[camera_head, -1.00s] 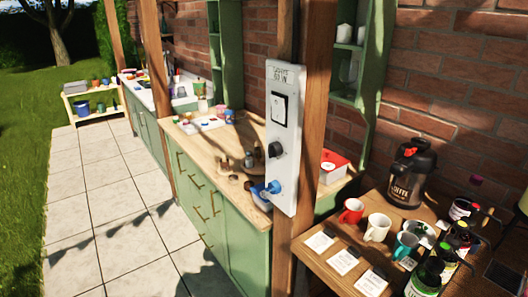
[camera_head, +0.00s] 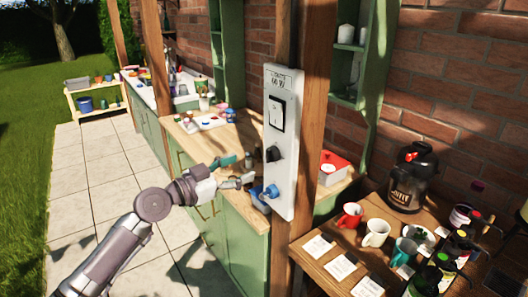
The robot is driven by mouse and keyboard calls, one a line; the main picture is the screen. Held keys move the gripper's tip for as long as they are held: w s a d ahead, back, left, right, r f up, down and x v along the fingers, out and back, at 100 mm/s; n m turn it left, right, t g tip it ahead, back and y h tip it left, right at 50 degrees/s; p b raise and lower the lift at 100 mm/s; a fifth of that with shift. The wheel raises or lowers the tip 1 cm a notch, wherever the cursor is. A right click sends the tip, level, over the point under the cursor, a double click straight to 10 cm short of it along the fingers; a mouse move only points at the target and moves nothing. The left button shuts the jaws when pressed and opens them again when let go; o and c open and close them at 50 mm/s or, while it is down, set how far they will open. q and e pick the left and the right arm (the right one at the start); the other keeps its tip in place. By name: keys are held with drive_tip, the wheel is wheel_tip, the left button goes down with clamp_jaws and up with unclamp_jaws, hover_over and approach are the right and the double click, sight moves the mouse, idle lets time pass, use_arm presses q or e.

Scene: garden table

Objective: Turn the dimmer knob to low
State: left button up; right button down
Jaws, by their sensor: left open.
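A white panel (camera_head: 281,82) is fixed upright to a wooden post. It carries a white rocker switch (camera_head: 276,113) in a dark frame, a black round knob (camera_head: 273,154) below it, and a blue knob (camera_head: 271,191) near the bottom. I cannot read which knob is the dimmer, nor any low mark. My left gripper (camera_head: 244,170) is open and empty, to the left of the panel at about the height between the two knobs. It points right and appears apart from both knobs. My right gripper is not in view.
The wooden post (camera_head: 314,110) stands beside the panel. Behind my left arm is a green cabinet with a wooden top (camera_head: 253,213) holding small items. At right, a table carries mugs (camera_head: 376,232), a black flask (camera_head: 409,178), cards and bottles. The paved path at left is clear.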

sight(267, 157)
use_arm(q)
drive_tip(key=p+x, duration=0.2)
drive_tip(key=x, duration=0.5)
drive_tip(key=shift+w+d+r, duration=0.1)
drive_tip(key=shift+w+d, duration=0.1)
drive_tip(key=shift+d, duration=0.1)
drive_tip(key=shift+w+d, duration=0.35)
drive_tip(key=c, duration=1.1)
drive_tip(key=shift+c, duration=0.2)
